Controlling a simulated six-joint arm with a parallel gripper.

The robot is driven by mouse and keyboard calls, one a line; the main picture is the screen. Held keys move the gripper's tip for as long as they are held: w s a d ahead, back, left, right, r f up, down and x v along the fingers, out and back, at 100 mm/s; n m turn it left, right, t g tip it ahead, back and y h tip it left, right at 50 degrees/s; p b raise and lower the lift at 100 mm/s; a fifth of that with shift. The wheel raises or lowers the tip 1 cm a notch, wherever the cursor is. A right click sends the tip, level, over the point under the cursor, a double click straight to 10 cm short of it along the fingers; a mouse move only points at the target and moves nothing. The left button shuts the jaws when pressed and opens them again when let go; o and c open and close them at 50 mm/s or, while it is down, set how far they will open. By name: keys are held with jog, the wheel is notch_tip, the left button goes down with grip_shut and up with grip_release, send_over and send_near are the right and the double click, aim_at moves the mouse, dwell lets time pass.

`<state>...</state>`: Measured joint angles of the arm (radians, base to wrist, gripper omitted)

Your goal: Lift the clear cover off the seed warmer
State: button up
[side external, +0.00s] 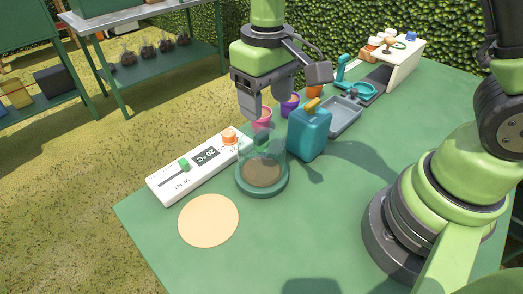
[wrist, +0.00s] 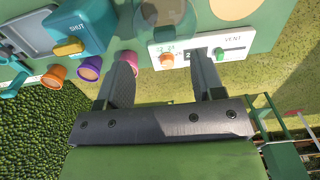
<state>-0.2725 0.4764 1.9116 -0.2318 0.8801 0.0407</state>
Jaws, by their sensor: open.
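The seed warmer (side external: 262,190) is a round dark green base with brown soil on the green table. Its clear cover (side external: 244,160) sits over the soil, with a green knob (side external: 262,143) on top. In the wrist view the clear cover (wrist: 163,32) shows at the top centre, partly cut by the frame edge. My gripper (side external: 264,110) is above the cover, pointing down, with a gap below its fingertips. In the wrist view my gripper (wrist: 163,62) has its two fingers apart with nothing between them.
A white control panel (side external: 160,188) with a display, green slider and orange knob lies left of the warmer. A teal container (side external: 309,138) stands close on the right. A pink pot (side external: 262,120) is behind. A flat beige disc (side external: 208,220) lies in front.

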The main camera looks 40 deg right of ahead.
aim_at(262, 134)
jog(key=f, duration=0.6)
jog(key=shift+w+a+f, duration=0.25)
jog(key=shift+f, duration=0.05)
grip_shut()
